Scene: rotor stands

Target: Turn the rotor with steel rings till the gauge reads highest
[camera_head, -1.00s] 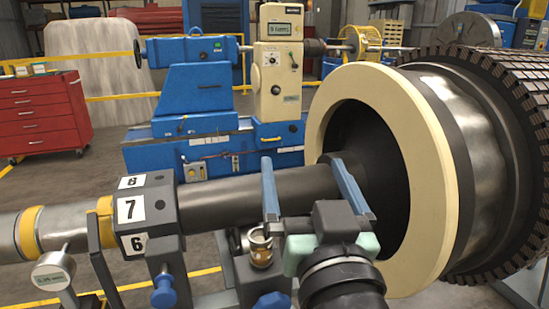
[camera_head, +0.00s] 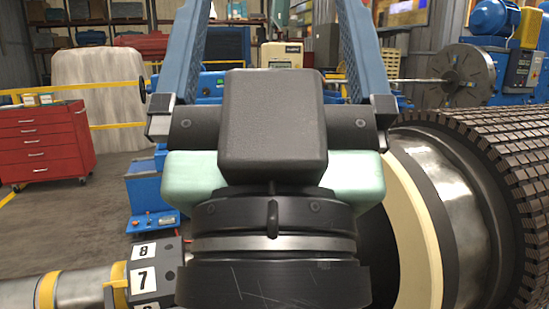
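A large rotor (camera_head: 465,205) lies on its side at the right, with a shiny steel band, a cream ring (camera_head: 418,245) and dark blocks around its far part. Its shaft runs left to a dark collar (camera_head: 152,298) with number plates 8 and 7, and a partly cut-off one below. Left of that is a bare steel length (camera_head: 90,287) with yellow bands. My gripper (camera_head: 276,12) is large and close to the camera, fingers pointing up, wide apart and empty, tips at the top edge. It hides the middle of the shaft. No gauge at this rotor is in view.
A red drawer cabinet (camera_head: 42,145) stands at the left, with a covered pale block (camera_head: 98,85) behind it. A blue machine (camera_head: 150,192) with a cream head (camera_head: 281,55) is behind my gripper, largely hidden. Yellow rails (camera_head: 118,126) cross the back left.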

